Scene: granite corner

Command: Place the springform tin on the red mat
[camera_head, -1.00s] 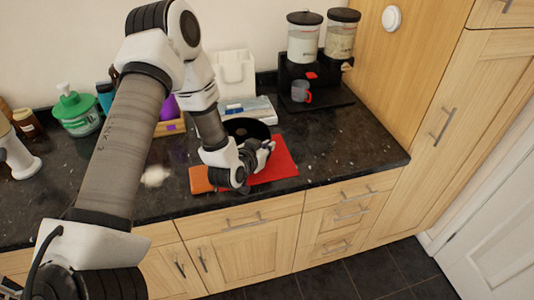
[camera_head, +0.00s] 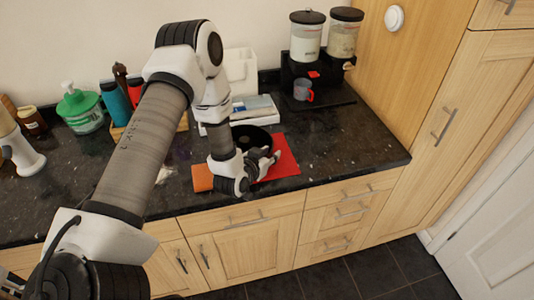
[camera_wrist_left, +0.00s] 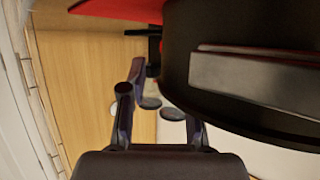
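The springform tin (camera_head: 252,139) is black and round, and its near side is hidden behind my left gripper (camera_head: 272,163). It is over or on the back left part of the red mat (camera_head: 286,156); I cannot tell whether it touches the mat. In the left wrist view, the tin's dark wall (camera_wrist_left: 178,62) with a silver latch fills the right side. The left gripper's fingers (camera_wrist_left: 160,108) are close beside the wall and partly covered by it. Whether they pinch it is unclear. The red mat also shows at the top (camera_wrist_left: 120,9). My right gripper is out of view.
An orange flat item (camera_head: 203,178) lies left of the mat. The dark counter (camera_head: 350,140) is clear to the right.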

